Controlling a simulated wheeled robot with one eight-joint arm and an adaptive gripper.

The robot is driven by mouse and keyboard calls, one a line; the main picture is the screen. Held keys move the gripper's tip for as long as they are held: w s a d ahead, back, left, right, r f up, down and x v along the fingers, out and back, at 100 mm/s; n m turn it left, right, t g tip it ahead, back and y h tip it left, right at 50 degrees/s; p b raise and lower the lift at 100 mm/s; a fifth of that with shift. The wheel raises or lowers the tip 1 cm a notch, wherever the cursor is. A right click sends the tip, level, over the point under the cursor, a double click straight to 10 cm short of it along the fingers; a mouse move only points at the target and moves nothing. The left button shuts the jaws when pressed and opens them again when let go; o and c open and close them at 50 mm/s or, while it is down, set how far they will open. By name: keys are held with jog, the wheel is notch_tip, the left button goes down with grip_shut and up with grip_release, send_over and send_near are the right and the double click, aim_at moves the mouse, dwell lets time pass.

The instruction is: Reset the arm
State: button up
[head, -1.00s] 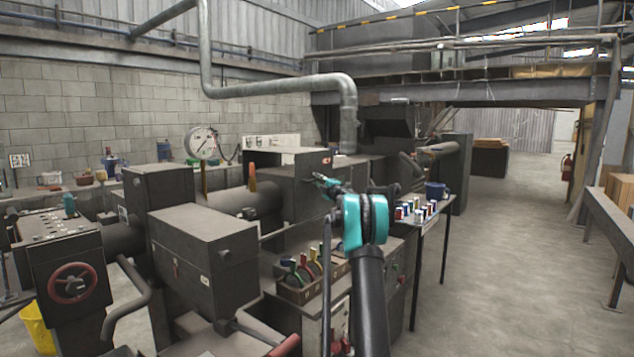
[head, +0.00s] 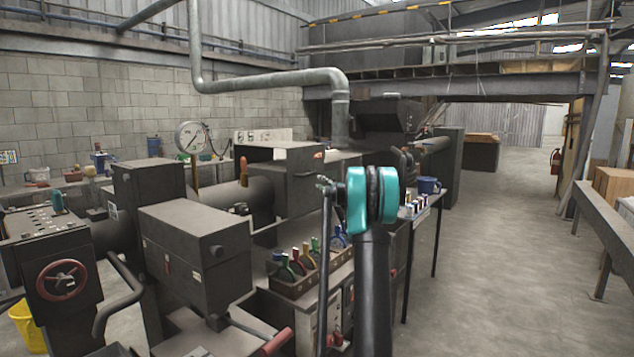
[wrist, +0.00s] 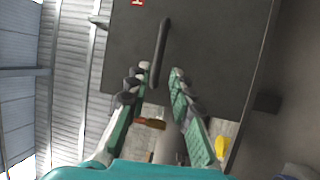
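My arm rises in the middle of the head view, with a thick teal joint at its top. My gripper (head: 326,184) shows only small beside this joint, and part of it is hidden. In the wrist view my gripper (wrist: 161,71) has its two teal and grey fingers apart, with nothing held between them. Beyond the fingertips is a dark machine box (wrist: 215,60) with a black bar handle (wrist: 160,52). The bar's lower end lines up with the gap between the fingers; I cannot tell how far off it is.
A dark machine (head: 195,245) with a red handwheel (head: 62,280) fills the left. A bin of coloured-handled tools (head: 292,285) is left of my arm. A small table with cans and a blue mug (head: 428,185) stands to the right. The concrete floor (head: 500,270) beyond is clear.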

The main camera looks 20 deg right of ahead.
jog(key=shift+s+d, duration=0.1)
jog(key=shift+s, duration=0.2)
jog(key=s+a+f+m+g+h, duration=0.2)
jog(key=s+m+h, duration=0.3)
jog(key=s+m, duration=0.25)
jog(key=s+a+f+m+g+h, duration=0.1)
jog(key=s+f+m+h, duration=0.1)
jog(key=s+m+h, duration=0.5)
jog(key=s+a+f+m+g+y, duration=0.1)
jog(key=s+a+f+g, duration=0.3)
jog(key=s+f, duration=0.6)
jog(key=s+a+f+m+g+y, duration=0.2)
jog(key=s+a+f, duration=0.7)
jog(key=s, duration=1.2)
jog(key=s+a+f+m+g+y, duration=0.2)
jog(key=s+a+f+g+y, duration=0.2)
jog(key=s+f, duration=0.7)
jog(key=s+a+g, duration=0.2)
jog(key=s, duration=0.3)
jog(key=shift+a+y, duration=0.3)
jog(key=shift+a, duration=0.05)
